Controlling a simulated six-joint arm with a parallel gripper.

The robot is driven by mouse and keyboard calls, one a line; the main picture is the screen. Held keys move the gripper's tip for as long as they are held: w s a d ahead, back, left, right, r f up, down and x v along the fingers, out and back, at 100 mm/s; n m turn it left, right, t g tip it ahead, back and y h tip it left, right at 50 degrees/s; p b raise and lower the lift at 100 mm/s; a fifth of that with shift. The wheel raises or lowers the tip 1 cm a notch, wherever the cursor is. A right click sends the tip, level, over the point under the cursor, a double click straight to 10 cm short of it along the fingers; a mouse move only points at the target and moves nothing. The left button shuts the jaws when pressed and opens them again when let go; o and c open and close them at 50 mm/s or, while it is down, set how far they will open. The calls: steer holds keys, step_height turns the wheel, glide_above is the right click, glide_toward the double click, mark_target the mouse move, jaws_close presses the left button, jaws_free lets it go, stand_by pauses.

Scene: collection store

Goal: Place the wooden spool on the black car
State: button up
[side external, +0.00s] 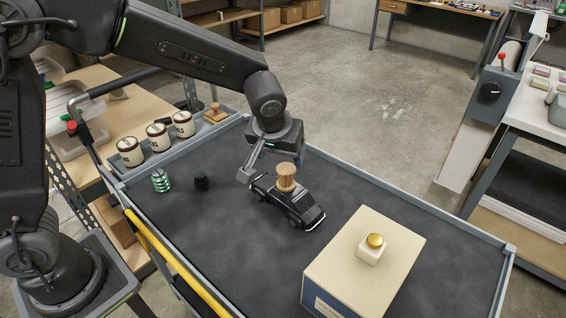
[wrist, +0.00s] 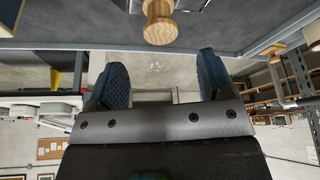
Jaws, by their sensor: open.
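The wooden spool (side external: 287,178), light brown and round, stands upright on the roof of the black car (side external: 290,207), touching it. The toy car sits on the dark mat of the cart top. My gripper (side external: 258,165) is open and empty, just left of and behind the spool, apart from it. In the wrist view my gripper (wrist: 162,63) shows two blue fingers spread wide with nothing between them. The spool (wrist: 160,22) shows there beyond the fingertips, at the top edge. The car is mostly cut off in that view.
A beige box (side external: 335,285) with a gold-knobbed white block (side external: 371,254) on it stands front right. A green-striped jar (side external: 160,181) and a small black object (side external: 201,182) stand left. Several pale tins (side external: 158,138) sit in a side tray. Raised rails (side external: 400,206) edge the cart.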

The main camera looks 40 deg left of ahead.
steer(key=shift+v, duration=0.8)
steer(key=s+a+r+m, duration=0.1)
steer(key=s+a+r, duration=0.1)
steer(key=s, duration=0.5)
steer(key=s+a+r+m+t+h, duration=0.1)
steer(key=s+a+r+m, duration=0.1)
steer(key=s, duration=0.6)
steer(key=s+a+r+m, duration=0.1)
steer(key=s+a+r, duration=0.3)
steer(key=s, duration=0.3)
steer(key=shift+s+a+t+h, duration=0.2)
steer(key=shift+a+t+h, duration=0.1)
steer(key=shift+a+h, duration=0.15)
